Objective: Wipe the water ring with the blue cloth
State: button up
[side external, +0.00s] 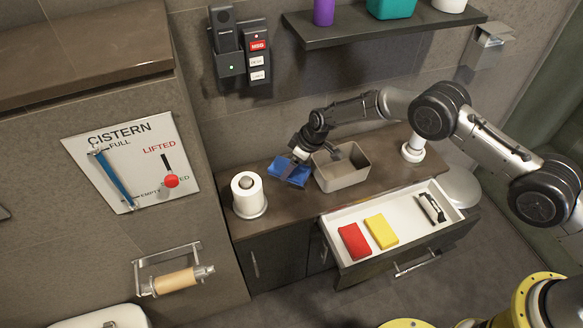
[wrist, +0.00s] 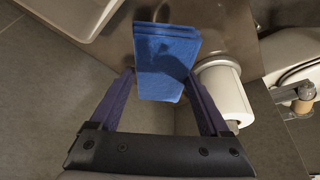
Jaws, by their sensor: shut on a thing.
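The blue cloth (side external: 289,171) is a folded, block-like pad at the left part of the brown vanity counter (side external: 285,215), between the paper roll and the grey basin. My gripper (side external: 299,155) is above it, with the fingers shut on the cloth. In the wrist view the blue cloth (wrist: 165,62) sits between the two fingertips of my gripper (wrist: 161,80) and reaches out past them. The cloth is at or just above the counter; I cannot tell if it touches. I see no water ring in either view.
A white paper roll (side external: 248,193) stands left of the cloth. The grey basin (side external: 345,180) is close on its right. An open drawer (side external: 340,222) juts out in front, holding a red block (side external: 354,241), a yellow block (side external: 381,230) and a dark device (side external: 432,207). A shelf (side external: 380,28) hangs above.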

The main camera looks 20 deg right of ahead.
jog(key=shift+r, duration=1.45)
